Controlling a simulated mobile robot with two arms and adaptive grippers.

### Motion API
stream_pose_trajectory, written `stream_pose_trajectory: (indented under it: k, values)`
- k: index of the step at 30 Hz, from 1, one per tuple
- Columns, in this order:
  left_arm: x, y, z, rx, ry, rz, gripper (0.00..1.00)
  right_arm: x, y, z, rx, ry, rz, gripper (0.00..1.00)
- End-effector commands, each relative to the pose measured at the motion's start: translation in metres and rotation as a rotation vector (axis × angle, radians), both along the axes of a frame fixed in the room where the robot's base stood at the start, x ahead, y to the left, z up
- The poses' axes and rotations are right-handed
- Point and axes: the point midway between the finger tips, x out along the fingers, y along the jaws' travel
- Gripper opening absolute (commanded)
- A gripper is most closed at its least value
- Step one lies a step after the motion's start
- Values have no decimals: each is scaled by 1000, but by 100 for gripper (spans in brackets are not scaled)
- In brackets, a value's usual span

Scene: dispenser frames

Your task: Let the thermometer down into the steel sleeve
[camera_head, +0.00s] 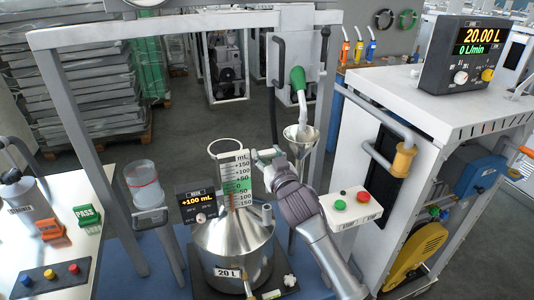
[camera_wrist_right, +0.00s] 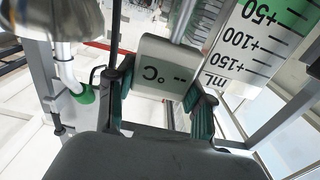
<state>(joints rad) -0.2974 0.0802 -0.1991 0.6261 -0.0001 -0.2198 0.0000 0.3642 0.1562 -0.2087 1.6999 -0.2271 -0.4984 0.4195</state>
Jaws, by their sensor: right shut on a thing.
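The thermometer is a pale box with a "°C --" display (camera_wrist_right: 165,68), held between the green pads of my right gripper (camera_wrist_right: 160,98). Its thin metal stem (camera_wrist_right: 188,20) runs away from the box in the right wrist view; its tip is not clear. In the head view my right gripper (camera_head: 268,157) is shut on the thermometer, beside the scale and above the steel can (camera_head: 228,245). A short steel sleeve (camera_head: 267,212) stands up on the can's right shoulder, below the gripper. I cannot see the stem inside it. My left gripper is not in view.
A white-green mL scale (camera_head: 237,180) stands close left of the gripper. A steel funnel (camera_head: 300,136) and green nozzle (camera_head: 298,80) are behind to the right. A button box (camera_head: 352,207) is right of my arm. The +100 mL display (camera_head: 197,205) is left.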

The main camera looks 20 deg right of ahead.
Motion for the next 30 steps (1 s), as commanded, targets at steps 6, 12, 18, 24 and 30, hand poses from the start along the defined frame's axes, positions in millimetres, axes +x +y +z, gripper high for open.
stream_pose_trajectory:
  k: [6,12,18,24,30]
  values:
    - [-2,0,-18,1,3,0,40,0,0,-25,1,0,0,18]
    - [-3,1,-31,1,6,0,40,0,0,-43,1,-1,0,18]
    - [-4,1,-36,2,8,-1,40,0,0,-52,0,0,-1,18]
    - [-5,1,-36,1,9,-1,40,0,0,-51,0,0,0,18]
    - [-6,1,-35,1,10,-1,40,0,0,-51,0,-1,0,18]
